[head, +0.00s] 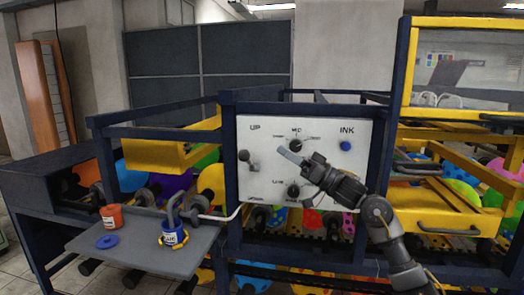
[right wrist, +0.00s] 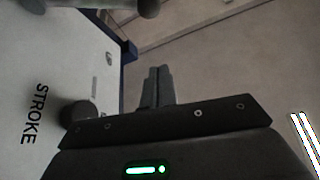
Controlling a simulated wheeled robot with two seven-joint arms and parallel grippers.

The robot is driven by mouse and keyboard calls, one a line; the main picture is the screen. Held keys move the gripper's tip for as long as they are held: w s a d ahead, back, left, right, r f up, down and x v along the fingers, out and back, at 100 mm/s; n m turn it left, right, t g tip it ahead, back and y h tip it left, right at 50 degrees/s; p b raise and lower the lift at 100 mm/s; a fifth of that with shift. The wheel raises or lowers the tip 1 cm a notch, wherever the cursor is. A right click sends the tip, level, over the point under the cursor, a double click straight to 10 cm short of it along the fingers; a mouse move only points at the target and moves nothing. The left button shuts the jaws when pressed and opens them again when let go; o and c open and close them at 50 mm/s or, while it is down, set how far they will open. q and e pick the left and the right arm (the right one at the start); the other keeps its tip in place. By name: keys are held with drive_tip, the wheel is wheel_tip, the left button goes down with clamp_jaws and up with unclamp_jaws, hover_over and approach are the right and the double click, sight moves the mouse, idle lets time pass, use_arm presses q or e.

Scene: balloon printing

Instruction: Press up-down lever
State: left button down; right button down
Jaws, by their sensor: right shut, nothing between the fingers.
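The white control panel (head: 262,187) faces me in the head view. The up-down lever (head: 248,157), a grey stub with dark round parts, sits on the panel's left side below the "UP" label. My right gripper (head: 288,155) is shut and empty in front of the panel, to the right of the lever and apart from it in the picture. In the right wrist view the closed fingers (right wrist: 156,86) point past the panel's edge. A grey rod with a rounded end (right wrist: 147,8) shows at the top there, perhaps the lever. My left gripper is not in view.
The panel also has a blue INK button (head: 346,146), an upper knob (head: 295,145) and a lower knob (head: 293,191). A grey shelf (head: 135,252) at the left holds an orange pot (head: 112,217) and a blue pot (head: 174,238). Yellow and dark frame bars surround the panel.

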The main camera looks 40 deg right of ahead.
wheel_tip(320, 180, up, 5)
drive_tip(key=p, duration=0.5)
hover_over(249, 162)
drive_tip(key=s, duration=0.4)
drive_tip(key=f, duration=0.1)
drive_tip(key=f+p, duration=0.1)
drive_tip(key=f, duration=0.1)
drive_tip(key=a+f, duration=0.1)
drive_tip(key=shift+w+f+p, duration=0.15)
drive_tip(key=shift+w+p, duration=0.15)
drive_tip(key=shift+p, duration=0.1)
drive_tip(key=shift+a, duration=0.1)
